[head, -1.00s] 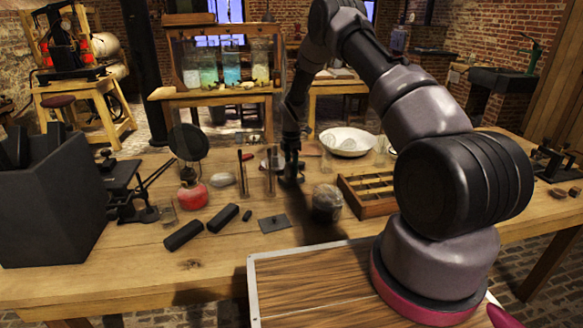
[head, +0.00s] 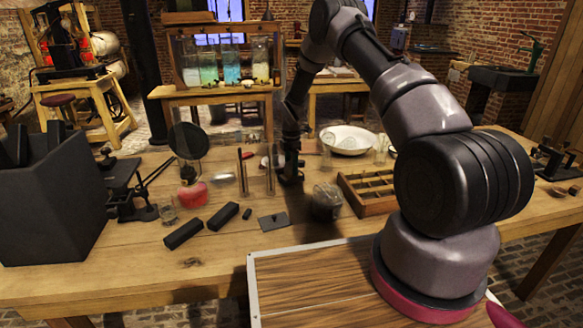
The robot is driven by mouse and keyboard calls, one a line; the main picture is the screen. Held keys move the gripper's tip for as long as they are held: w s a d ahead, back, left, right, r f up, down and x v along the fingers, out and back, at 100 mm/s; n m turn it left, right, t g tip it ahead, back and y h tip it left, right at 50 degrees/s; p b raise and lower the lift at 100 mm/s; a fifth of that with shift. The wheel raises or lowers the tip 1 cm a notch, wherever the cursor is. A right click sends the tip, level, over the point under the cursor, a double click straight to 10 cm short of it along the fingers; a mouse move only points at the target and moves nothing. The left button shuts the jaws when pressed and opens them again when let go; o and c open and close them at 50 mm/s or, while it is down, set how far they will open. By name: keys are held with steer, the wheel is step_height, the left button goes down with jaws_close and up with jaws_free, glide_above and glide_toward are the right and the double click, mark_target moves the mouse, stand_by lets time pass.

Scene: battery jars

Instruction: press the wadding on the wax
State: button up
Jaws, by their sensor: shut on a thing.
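My gripper (head: 290,177) points down over the middle of the table, just right of a tall clear glass vessel (head: 269,172). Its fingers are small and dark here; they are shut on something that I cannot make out. A red lump (head: 193,196), perhaps the wax, sits at the left, well apart from my gripper. A pale, blurred thing (head: 224,178) to the right of the lump may be the wadding. A round dark jar or lump (head: 327,201) stands to the right and nearer than my gripper.
A wooden compartment tray (head: 370,194) and a white bowl (head: 348,139) lie to the right. Black bars (head: 184,234) and a small dark plate (head: 273,221) lie in front. A dark box (head: 52,205) and a black balance-like device (head: 125,190) stand left.

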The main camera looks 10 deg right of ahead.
stand_by(0.4)
steer(key=shift+r, duration=3.45)
